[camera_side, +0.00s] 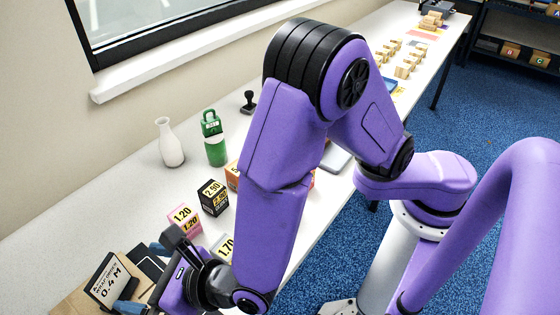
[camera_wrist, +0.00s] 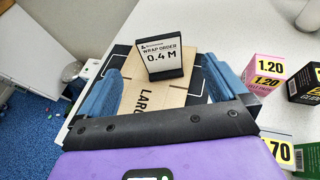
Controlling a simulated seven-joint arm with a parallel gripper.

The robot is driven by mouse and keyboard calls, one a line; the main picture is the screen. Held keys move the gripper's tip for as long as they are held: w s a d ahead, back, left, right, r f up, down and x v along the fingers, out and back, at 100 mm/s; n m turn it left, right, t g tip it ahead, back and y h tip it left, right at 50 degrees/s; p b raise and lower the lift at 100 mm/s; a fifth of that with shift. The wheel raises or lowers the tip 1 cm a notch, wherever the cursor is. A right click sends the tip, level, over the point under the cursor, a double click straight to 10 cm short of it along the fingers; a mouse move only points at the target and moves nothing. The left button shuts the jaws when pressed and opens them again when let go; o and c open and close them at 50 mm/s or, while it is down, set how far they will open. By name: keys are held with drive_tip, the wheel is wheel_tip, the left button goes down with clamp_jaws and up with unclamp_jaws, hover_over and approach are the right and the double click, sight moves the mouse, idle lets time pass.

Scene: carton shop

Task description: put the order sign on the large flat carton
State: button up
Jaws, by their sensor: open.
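The order sign (camera_wrist: 160,60) is a small black-framed plate reading "WRAP ORDER 0.4 M". In the side view the sign (camera_side: 107,281) and the carton (camera_side: 72,303) are at the lower left, the carton partly cut off by the picture edge. My gripper (camera_wrist: 165,65) is open, its blue fingers spread on either side of the sign with a gap showing on both sides. In the side view my gripper (camera_side: 143,277) is low over the carton.
Pink (camera_side: 184,217) and black (camera_side: 213,197) price boxes stand to the right of the carton. A white vase (camera_side: 169,145), a green bottle-like item (camera_side: 214,142) and a black stamp (camera_side: 249,102) stand farther back. The table's back left is clear.

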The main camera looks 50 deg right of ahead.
drive_tip(key=w+d+r+m+g+h, duration=0.2)
drive_tip(key=d+r+m+h, duration=0.15)
drive_tip(key=d+m, duration=0.7)
drive_tip(key=w+d+r+m+g+h, duration=0.15)
drive_tip(key=d+m+h, duration=0.35)
drive_tip(key=d, duration=1)
drive_tip(key=s+d+r+m+g+y, duration=0.1)
drive_tip(key=s+d+m+g, duration=0.3)
drive_tip(key=s, duration=0.5)
drive_tip(key=s+d+r+m+g+y, duration=0.1)
drive_tip(key=s+d+m+g+y, duration=0.2)
drive_tip(key=s+d+m+g, duration=0.2)
drive_tip(key=s+d+m, duration=0.3)
drive_tip(key=s, duration=0.1)
drive_tip(key=shift+s+d+r, duration=0.3)
drive_tip(key=shift+s, duration=0.05)
